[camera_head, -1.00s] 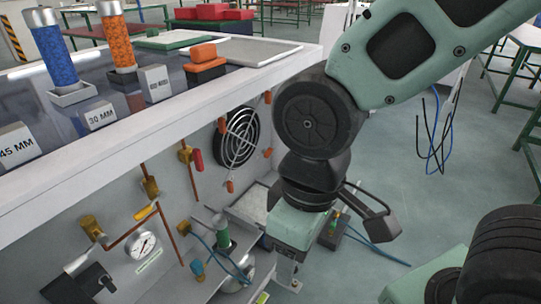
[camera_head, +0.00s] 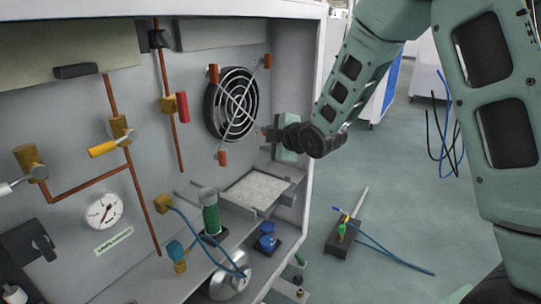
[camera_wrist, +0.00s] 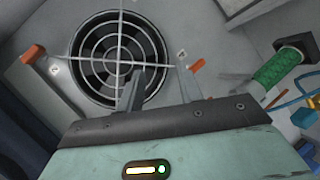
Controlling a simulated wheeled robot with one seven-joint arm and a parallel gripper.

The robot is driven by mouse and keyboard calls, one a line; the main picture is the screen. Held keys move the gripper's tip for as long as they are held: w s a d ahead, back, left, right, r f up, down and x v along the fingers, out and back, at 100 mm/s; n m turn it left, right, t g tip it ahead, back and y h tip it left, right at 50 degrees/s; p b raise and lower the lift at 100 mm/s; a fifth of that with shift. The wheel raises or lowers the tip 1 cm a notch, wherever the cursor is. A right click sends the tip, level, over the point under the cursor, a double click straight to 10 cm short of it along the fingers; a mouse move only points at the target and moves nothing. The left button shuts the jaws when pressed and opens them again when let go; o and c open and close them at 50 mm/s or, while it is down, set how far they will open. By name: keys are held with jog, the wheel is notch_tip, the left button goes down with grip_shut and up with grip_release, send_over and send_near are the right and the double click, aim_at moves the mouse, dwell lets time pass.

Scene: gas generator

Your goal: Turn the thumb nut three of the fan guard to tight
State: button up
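The round fan guard (camera_head: 232,105) is on the upright panel, with orange thumb nuts at its upper left (camera_head: 213,73), upper right (camera_head: 267,61) and lower left (camera_head: 222,158). In the wrist view the guard (camera_wrist: 118,50) is ahead, with one orange nut (camera_wrist: 33,55) at left and another (camera_wrist: 197,66) beside the right fingertip. My gripper (camera_wrist: 159,85) has its two fingers apart with nothing visible between them. I cannot tell which nut is number three.
A grey tray (camera_head: 285,196) stands below the guard. Copper pipes with valves and a gauge (camera_head: 104,210) cover the left panel. The cabinet's right side wall (camera_head: 318,70) is close to my arm.

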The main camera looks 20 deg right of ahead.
jog(key=w+d+f+n+t+y+b, duration=0.1)
jog(key=w+d+f+n+t+b, duration=0.25)
jog(key=d+f+b, duration=0.3)
jog(key=w+d+f+n+t+y+b, duration=0.1)
jog(key=w+d+f+n+t+b, duration=0.15)
jog(key=d+f+n+b, duration=0.35)
jog(key=w+a+r+b, duration=0.1)
jog(key=w+r, duration=0.1)
jog(key=w, duration=0.6)
jog(key=w+a+r+m+b, duration=0.1)
jog(key=w+a, duration=0.1)
jog(key=w, duration=0.5)
jog(key=shift+w+r+b, duration=0.35)
jog(key=shift+c, duration=0.3)
grip_shut()
